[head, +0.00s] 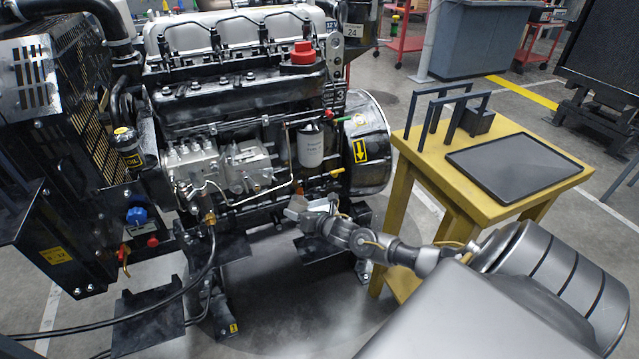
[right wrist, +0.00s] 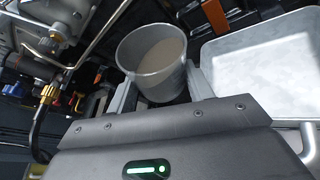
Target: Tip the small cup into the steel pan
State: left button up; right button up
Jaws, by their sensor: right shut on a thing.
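The small cup (right wrist: 152,62) is a grey metal cup with a greyish-brown content visible inside. My right gripper (right wrist: 160,93) is shut on it, with one finger on each side of the cup. The steel pan (right wrist: 275,75) is a pale, rectangular, shallow pan to the right of the cup in the right wrist view. Its floor looks bare, and the cup is beside it, not over it. In the head view my right gripper (head: 312,207) is low in front of the engine; the cup and pan are hard to make out there. My left gripper is not in view.
The diesel engine (head: 235,120) stands close behind my right gripper, with a white filter (head: 310,147) and thin pipes. A yellow table (head: 423,170) at the right holds a black tray (head: 520,167) and a dark rack (head: 447,110). Black hoses (head: 130,322) run at the lower left.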

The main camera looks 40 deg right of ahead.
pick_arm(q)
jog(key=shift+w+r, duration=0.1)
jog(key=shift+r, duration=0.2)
pick_arm(e)
jog(key=shift+d, duration=0.2)
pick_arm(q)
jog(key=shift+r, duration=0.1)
pick_arm(e)
jog(key=shift+m, duration=0.3)
jog(key=shift+s+d+b, duration=0.1)
jog(key=shift+d+b, duration=0.15)
jog(key=shift+b, duration=0.15)
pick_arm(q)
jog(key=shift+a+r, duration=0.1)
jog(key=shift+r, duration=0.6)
pick_arm(e)
jog(key=shift+d+r+m+y, duration=0.1)
jog(key=shift+r+m+y, duration=0.1)
jog(key=shift+m+y, duration=0.15)
jog(key=shift+d+r+m+t, duration=0.1)
jog(key=shift+m+t, duration=0.2)
jog(key=shift+m, duration=0.05)
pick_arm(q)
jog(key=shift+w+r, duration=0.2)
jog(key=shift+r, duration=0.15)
